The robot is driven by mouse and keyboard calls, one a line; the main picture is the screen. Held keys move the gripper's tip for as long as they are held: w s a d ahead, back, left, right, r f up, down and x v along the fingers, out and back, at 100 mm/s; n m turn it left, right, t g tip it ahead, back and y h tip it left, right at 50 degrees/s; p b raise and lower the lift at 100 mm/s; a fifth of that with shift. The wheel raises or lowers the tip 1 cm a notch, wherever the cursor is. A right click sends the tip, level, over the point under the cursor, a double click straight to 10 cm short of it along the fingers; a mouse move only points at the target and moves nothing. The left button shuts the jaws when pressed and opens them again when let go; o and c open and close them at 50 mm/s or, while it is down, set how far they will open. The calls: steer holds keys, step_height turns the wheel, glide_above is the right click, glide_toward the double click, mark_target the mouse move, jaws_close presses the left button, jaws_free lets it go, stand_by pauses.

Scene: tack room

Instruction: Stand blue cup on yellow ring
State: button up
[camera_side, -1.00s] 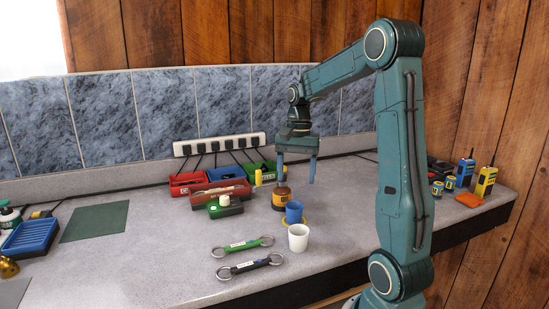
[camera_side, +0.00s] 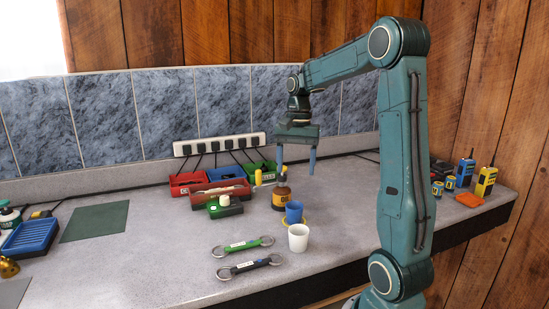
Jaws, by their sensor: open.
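The blue cup (camera_side: 294,212) stands upright on the counter at the middle of the view. The yellow ring (camera_side: 284,221) shows as a thin yellow edge low around the cup's base; the cup appears to stand on it, and the rest is hidden by the cup and the white cup. My gripper (camera_side: 296,168) is above and behind the blue cup, fingers pointing down. It is open and empty, apart from the cup.
A white cup (camera_side: 298,238) stands just in front of the blue cup. A brown and yellow bottle (camera_side: 281,195) stands close behind it. Two key straps (camera_side: 243,245) lie to the left front. Red, blue and green bins (camera_side: 188,182) stand at the back left.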

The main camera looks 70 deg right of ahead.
steer(key=s+a+r+n+t+h, duration=0.1)
steer(key=a+r+n, duration=0.15)
steer(key=a, duration=0.45)
steer(key=a+r+n+t+h, duration=0.1)
steer(key=a+n, duration=0.3)
steer(key=a, duration=0.2)
steer(key=s+a+f+n+t, duration=0.1)
steer(key=s+a+n+t, duration=0.2)
steer(key=s+a+n, duration=0.5)
steer(key=a+n, duration=0.1)
steer(key=a, duration=0.1)
steer(key=shift+s+a+f+t+y, duration=0.25)
steer(key=shift+a+t+y, duration=0.05)
steer(key=shift+a+t, duration=0.1)
